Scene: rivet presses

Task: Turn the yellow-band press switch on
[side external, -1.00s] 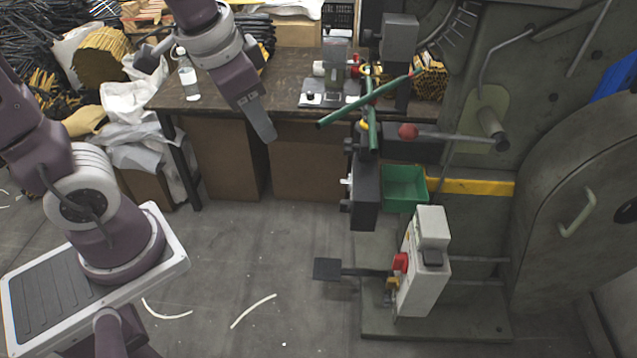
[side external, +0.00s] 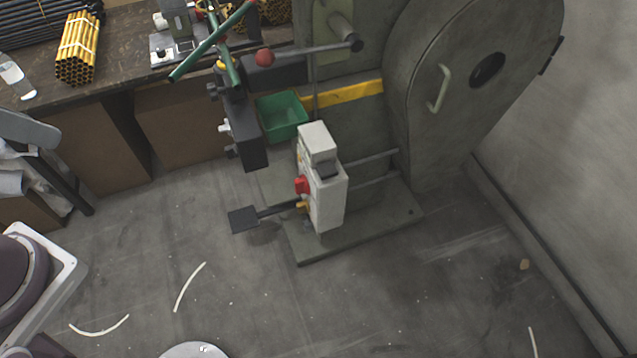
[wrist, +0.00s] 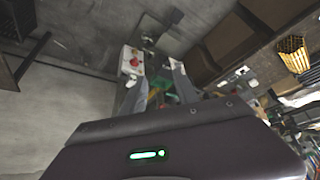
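The large grey-green press (side external: 420,90) has a yellow band (side external: 345,93) across its body. A white control box (side external: 325,195) stands low on its front, with a red part (side external: 302,185) and a small yellow part (side external: 302,206) on its left side. Whether the switch is on or off is too small to tell. In the wrist view the white box (wrist: 130,58) shows a red button, beyond and left of my fingers. My gripper (wrist: 156,84) is open, its two fingers apart, with nothing clearly held.
A black pedal (side external: 243,219) sticks out left of the box. Above it are a green bin (side external: 282,115), a dark press head (side external: 245,135) and a red-knobbed lever (side external: 310,50). A workbench (side external: 110,70) stands at the back left.

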